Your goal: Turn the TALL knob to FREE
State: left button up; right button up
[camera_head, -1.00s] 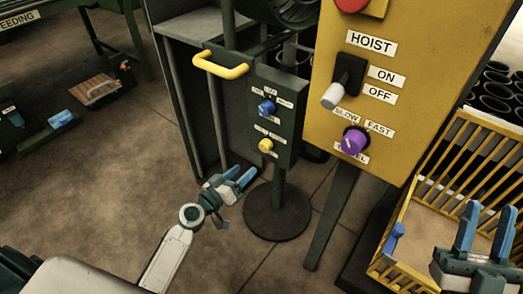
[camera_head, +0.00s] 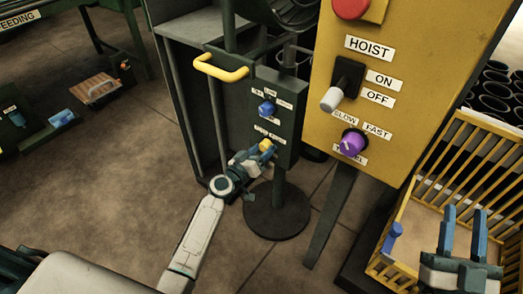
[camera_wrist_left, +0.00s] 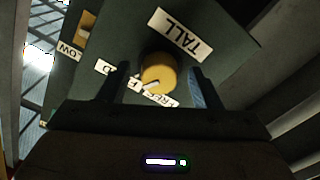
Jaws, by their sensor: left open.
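The yellow knob (camera_wrist_left: 158,72) sits on the dark green panel (camera_wrist_left: 105,45), beside a white TALL label (camera_wrist_left: 180,33) in the left wrist view. Its white pointer line slants toward the lower left, near a label (camera_wrist_left: 165,99) that is partly covered and hard to read. My left gripper (camera_wrist_left: 158,78) is open, with one finger on each side of the knob and small gaps showing. In the head view the left gripper (camera_head: 258,158) is at this knob (camera_head: 267,144), which it partly hides. My right gripper (camera_head: 464,212) is open and empty at the lower right.
A blue knob (camera_head: 266,108) is above on the same panel. A yellow handle (camera_head: 220,68) is at the panel's upper left. The yellow HOIST box (camera_head: 405,60), with a lever and a purple knob (camera_head: 352,144), stands close on the right. A yellow slatted crate (camera_head: 410,222) is near my right gripper.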

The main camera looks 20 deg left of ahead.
pick_arm(q)
jog(key=shift+c, duration=0.5)
jog(key=c, duration=0.9)
